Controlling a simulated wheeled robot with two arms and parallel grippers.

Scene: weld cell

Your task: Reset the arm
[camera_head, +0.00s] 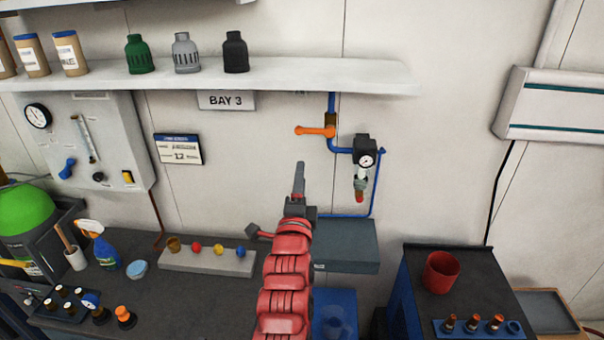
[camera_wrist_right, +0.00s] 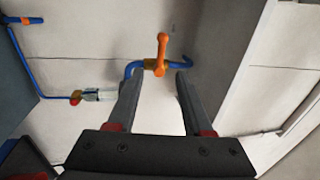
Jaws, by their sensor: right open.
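My right arm (camera_head: 287,285) is red and reaches up from the bottom middle of the head view. My right gripper (camera_head: 299,180) is at its end, pointing up in front of the wall. In the right wrist view the two fingers of the gripper (camera_wrist_right: 156,92) stand apart with nothing between them. The orange valve handle (camera_head: 315,131) on the blue pipe (camera_head: 332,104) is above and right of the gripper. In the wrist view the handle (camera_wrist_right: 162,52) shows beyond the fingertips, apart from them. My left gripper is not in view.
A black gauge unit (camera_head: 365,150) hangs on the pipe. A white shelf (camera_head: 300,76) with bottles is above. A grey box (camera_head: 345,245) sits behind my arm. A dark bench (camera_head: 190,300) with a spray bottle (camera_head: 104,247) is left. A red cup (camera_head: 441,272) stands on the right cabinet.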

